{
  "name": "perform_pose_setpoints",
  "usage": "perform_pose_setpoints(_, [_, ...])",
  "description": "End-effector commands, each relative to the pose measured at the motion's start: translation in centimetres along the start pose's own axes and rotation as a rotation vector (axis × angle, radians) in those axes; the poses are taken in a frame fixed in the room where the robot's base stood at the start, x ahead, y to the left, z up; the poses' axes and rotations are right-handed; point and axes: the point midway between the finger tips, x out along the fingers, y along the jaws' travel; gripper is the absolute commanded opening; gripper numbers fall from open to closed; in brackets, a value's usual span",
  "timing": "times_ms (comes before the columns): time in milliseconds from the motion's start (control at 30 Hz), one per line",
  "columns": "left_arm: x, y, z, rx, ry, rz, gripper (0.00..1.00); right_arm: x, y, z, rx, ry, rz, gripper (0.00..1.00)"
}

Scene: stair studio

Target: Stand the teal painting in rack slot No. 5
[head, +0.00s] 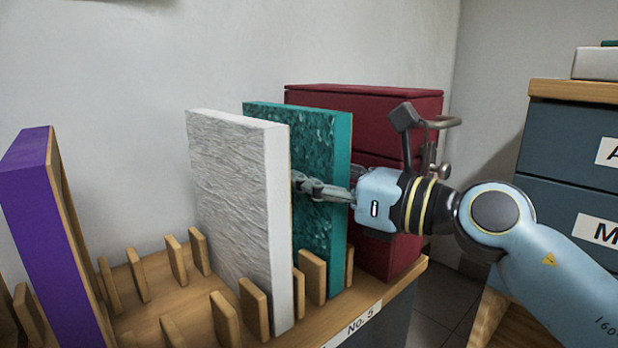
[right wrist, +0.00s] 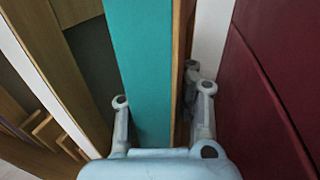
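The teal painting (head: 342,200) stands upright in the rack (head: 150,318), between the white painting and a red box. Its lower end is between two wooden pegs, just behind the label No. 5 (head: 358,324). I cannot tell whether its bottom rests fully on the rack floor. The right wrist view shows the teal edge (right wrist: 148,75) between my fingers (right wrist: 160,92). My left gripper is not in view.
The white painting (head: 276,220) stands close on the left, with a narrow gap to the teal one. The red box (head: 405,250) is close on the right. A purple painting (head: 42,220) stands far left. Empty pegged slots lie between it and the white one. Dark drawers (head: 560,140) stand at right.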

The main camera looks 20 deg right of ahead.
Motion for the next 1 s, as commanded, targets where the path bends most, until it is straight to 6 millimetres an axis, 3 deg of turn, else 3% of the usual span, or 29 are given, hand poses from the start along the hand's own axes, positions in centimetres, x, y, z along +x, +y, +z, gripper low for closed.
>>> perform_pose_setpoints(33, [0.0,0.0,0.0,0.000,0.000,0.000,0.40,0.0,0.0,0.1,-0.001,-0.001,0.000,0.00])
perform_pose_setpoints(333, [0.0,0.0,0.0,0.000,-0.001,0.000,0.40,0.0,0.0,0.0,0.000,0.000,0.000,0.39])
perform_pose_setpoints(667, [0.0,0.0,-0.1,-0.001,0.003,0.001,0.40,-0.4,0.0,-0.1,-0.002,0.004,0.001,0.39])
perform_pose_setpoints(1000, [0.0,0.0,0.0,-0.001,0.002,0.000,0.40,-4.9,0.1,-0.2,-0.005,0.007,0.004,0.39])
